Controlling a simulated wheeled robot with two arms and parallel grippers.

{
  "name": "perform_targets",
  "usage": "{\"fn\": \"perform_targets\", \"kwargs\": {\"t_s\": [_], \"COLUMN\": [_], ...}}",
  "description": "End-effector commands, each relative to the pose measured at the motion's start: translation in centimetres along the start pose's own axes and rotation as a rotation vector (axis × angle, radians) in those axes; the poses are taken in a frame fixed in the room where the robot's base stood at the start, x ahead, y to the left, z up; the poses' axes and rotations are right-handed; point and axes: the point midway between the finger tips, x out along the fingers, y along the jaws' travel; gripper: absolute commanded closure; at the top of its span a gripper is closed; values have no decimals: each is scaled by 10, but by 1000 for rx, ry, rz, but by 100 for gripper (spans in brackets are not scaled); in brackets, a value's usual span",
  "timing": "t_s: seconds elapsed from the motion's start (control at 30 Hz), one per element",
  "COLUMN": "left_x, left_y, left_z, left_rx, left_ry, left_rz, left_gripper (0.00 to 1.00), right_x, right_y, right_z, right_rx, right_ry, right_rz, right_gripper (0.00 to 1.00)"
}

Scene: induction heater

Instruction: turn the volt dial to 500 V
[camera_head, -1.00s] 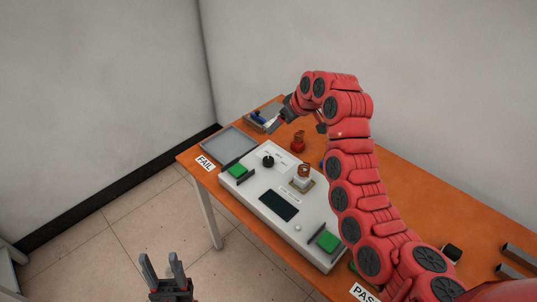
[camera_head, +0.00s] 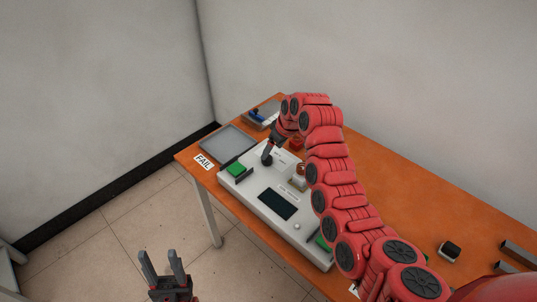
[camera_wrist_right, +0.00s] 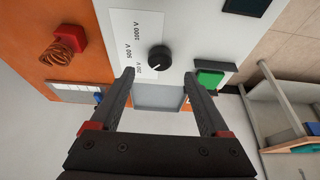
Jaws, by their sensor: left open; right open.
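The volt dial (camera_wrist_right: 159,58) is a round black knob on the white heater panel (camera_wrist_right: 190,35). In the right wrist view, voltage labels, seen upside down and including 500 V and 1000 V, stand to its left. Where its pointer stands is too small to tell. My right gripper (camera_wrist_right: 158,73) is open, its fingertips on either side of the image just below the dial, with nothing between them. In the head view the right gripper (camera_head: 267,157) is over the dial and hides it. My left gripper (camera_head: 163,260) is open and empty, off the table's front edge.
A green button (camera_wrist_right: 209,79) is close to the right fingertip. A copper coil on a red base (camera_wrist_right: 68,45) stands on the orange table. A grey tray (camera_head: 228,143) is behind the panel's left end. A dark display (camera_head: 277,204) is on the panel.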

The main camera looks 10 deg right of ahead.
Motion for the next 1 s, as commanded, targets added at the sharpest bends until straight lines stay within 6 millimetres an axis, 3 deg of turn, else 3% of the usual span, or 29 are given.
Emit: {"fn": "perform_targets", "kwargs": {"t_s": [0.2, 0.4, 0.87, 1.0], "left_x": [10, 13, 13, 13], "left_y": [0, -1, -1, -1], "left_z": [-2, -2, -2, -2], "left_rx": [0, 0, 0, 0], "left_ry": [0, 0, 0, 0], "left_rz": [0, 0, 0, 0], "left_gripper": [50, 50, 50, 50], "right_x": [33, 50, 59, 59], "right_y": [-1, 1, 0, 0], "right_z": [0, -1, -1, -1], "right_rx": [-1, -3, 0, 0], "right_ry": [-4, 0, 2, 2], "right_rz": [-1, 2, 1, 2], "right_gripper": [21, 21, 21, 42]}}
